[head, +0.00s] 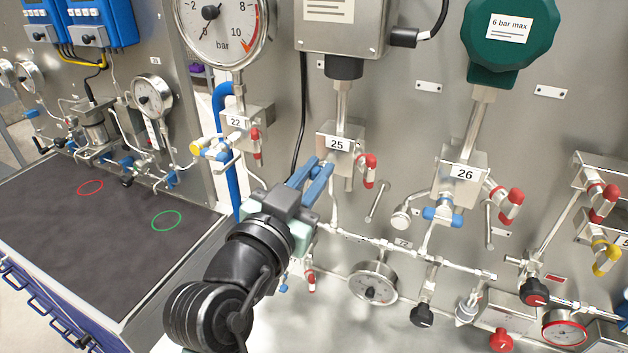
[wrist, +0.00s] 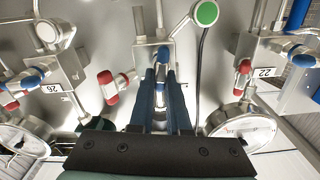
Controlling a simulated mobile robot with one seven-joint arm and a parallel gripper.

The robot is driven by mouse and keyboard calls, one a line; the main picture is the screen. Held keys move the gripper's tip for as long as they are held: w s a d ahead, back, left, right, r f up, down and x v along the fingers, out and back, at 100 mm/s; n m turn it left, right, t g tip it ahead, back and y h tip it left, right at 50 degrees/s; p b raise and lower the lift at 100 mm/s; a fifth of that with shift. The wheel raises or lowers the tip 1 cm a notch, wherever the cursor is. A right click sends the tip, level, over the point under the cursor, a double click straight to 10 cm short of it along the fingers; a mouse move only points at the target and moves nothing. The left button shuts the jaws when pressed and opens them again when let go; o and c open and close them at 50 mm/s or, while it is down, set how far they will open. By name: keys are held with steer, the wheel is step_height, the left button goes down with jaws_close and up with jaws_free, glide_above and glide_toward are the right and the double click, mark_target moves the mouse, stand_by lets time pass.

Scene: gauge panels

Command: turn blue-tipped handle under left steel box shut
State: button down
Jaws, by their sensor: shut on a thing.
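The steel box (head: 340,28) with a white label is at the top middle in the head view. A black fitting and stem run down from it to the valve block marked 25 (head: 340,140). My gripper (head: 316,170) is at the lower left of that block. In the wrist view my gripper (wrist: 160,75) is shut on the blue-tipped handle (wrist: 160,88), which shows in part between the fingers. In the head view the fingers hide this handle. A red-tipped handle (head: 367,168) hangs at the right of the block; it also shows beside my fingers in the wrist view (wrist: 110,86).
Valve block 22 (head: 240,120) with a large gauge (head: 218,28) stands left, block 26 (head: 462,172) under a green housing (head: 508,35) right. Pipes and a small gauge (head: 373,284) lie below. A green-capped knob (wrist: 206,13) is close by in the wrist view.

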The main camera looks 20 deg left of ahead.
steer(key=f+m+b, duration=0.2)
steer(key=b, duration=0.1)
steer(key=shift+b, duration=0.4)
steer(key=shift+d+f+m+b, duration=0.1)
steer(key=shift+d+m+b, duration=0.05)
steer(key=shift+m+b, duration=3.35)
steer(key=shift+d+m+b, duration=0.1)
steer(key=shift+m+b, duration=3.1)
steer(key=shift+b, duration=0.5)
steer(key=shift+r+m, duration=0.2)
steer(key=shift+m, duration=0.1)
steer(key=c, duration=0.9)
jaws_free()
steer(key=shift+a, duration=0.15)
steer(key=s+b, duration=0.2)
steer(key=s, duration=1.1)
